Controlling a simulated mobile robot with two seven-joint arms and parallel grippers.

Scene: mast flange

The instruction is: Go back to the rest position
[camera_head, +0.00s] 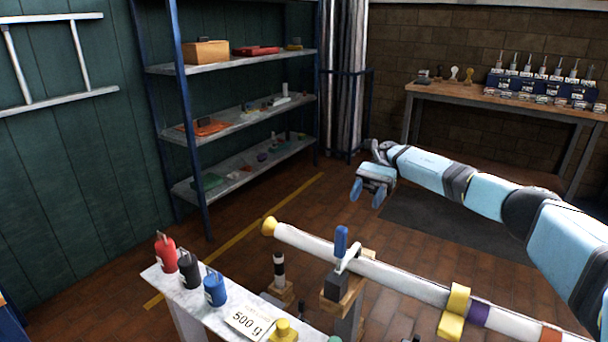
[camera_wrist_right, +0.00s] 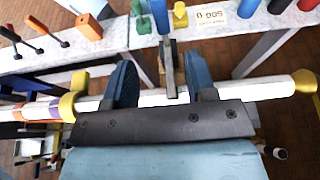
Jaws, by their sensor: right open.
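My right gripper (camera_head: 367,194) is in the middle of the head view, on the light-blue arm that comes in from the right. Its two blue fingers are spread apart with nothing between them in that view. In the right wrist view the open fingers (camera_wrist_right: 160,72) show in front of the white mast (camera_wrist_right: 250,88). In the head view the mast (camera_head: 395,282) lies slanted below the gripper, with a gap between them. A clamp with a blue handle (camera_head: 341,242) is on the mast. My left gripper is in neither view.
A narrow white bench (camera_head: 172,287) at the front holds red, black and blue bottles and a "500 g" card (camera_head: 249,321). A shelf rack (camera_head: 245,117) stands at the left. A wooden workbench (camera_head: 470,97) is at the back right. Brick floor between them is open.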

